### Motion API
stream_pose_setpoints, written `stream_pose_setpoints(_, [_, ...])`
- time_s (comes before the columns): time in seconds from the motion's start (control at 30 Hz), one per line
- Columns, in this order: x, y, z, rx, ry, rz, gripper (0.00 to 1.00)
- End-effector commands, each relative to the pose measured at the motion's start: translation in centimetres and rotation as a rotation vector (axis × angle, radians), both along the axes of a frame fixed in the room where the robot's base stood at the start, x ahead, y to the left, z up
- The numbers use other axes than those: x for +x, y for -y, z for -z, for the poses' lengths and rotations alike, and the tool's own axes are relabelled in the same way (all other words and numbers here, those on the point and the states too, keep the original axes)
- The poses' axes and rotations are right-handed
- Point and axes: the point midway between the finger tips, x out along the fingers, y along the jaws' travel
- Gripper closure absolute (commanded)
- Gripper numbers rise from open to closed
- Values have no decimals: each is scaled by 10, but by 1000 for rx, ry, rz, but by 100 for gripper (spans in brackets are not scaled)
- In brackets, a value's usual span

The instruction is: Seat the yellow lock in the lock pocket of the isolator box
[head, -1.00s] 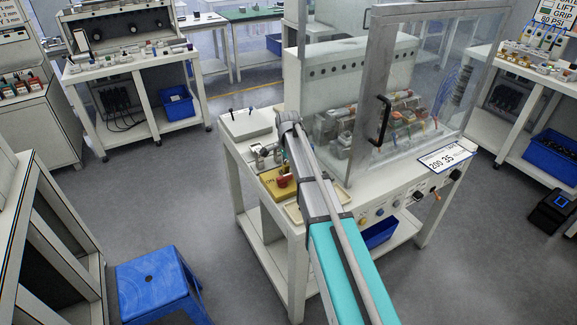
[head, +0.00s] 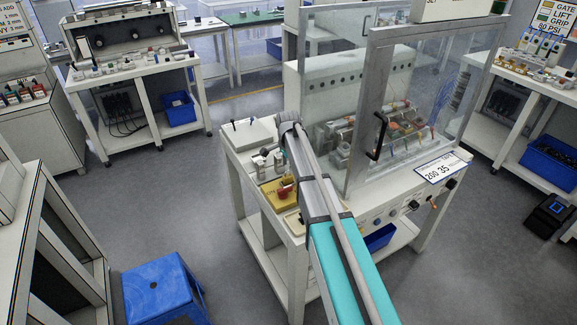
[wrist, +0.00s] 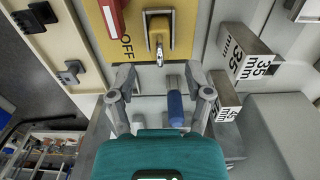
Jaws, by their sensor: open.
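The isolator box (head: 281,201) is yellow and sits at the left end of the bench, with a red handle; its yellow face (wrist: 184,40) marked OFF fills the top of the wrist view. On that face a small yellow block (wrist: 158,22) with a metal loop, which looks like the yellow lock, lies inside a dark-edged rectangle. I cannot tell whether it is fully down in the pocket. My gripper (wrist: 164,88) is open, its fingers spread just short of the metal loop and not touching the lock. In the head view my arm hides the gripper.
A blue cylinder (wrist: 175,108) shows between and beyond my fingers. Blocks marked 35 mm (wrist: 246,52) and 45 (wrist: 227,105) stand right of the box. In the head view a clear-panelled enclosure with a black handle (head: 377,137) rises right of my arm. A blue stool (head: 163,286) stands at lower left.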

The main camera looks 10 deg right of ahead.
Motion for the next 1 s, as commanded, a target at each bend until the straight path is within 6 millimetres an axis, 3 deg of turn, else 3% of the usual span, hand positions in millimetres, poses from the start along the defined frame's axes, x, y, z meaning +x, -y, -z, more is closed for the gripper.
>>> stream_pose_setpoints(0.6, [0,0,-54,0,0,1,35])
stream_pose_setpoints(1.0, [0,1,-65,0,0,1,35])
